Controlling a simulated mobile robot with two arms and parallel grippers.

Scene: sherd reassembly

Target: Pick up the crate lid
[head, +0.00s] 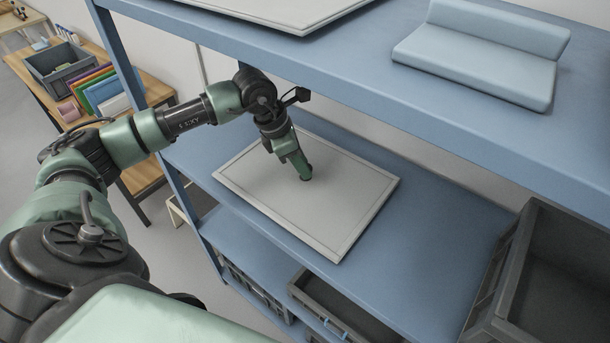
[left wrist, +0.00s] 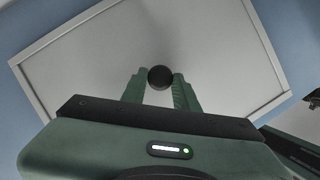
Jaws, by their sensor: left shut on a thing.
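The crate lid (head: 340,190) is a flat, light grey rectangle with a raised rim. It lies on the middle blue shelf in the head view and fills much of the left wrist view (left wrist: 90,60). A round dark knob (left wrist: 160,77) stands at its middle. My left gripper (head: 305,176) reaches down over the lid, its green fingers shut on the knob from both sides. In the wrist view the fingers (left wrist: 160,90) flank the knob. In the head view the knob is mostly hidden by the fingers. My right gripper is not in view.
An upper blue shelf (head: 370,75) overhangs the back, holding a light blue angled block (head: 480,55) and another pale panel (head: 270,8). A dark grey crate (head: 500,270) stands at the right. More crates (head: 340,305) sit below. A wooden table (head: 95,110) stands at left.

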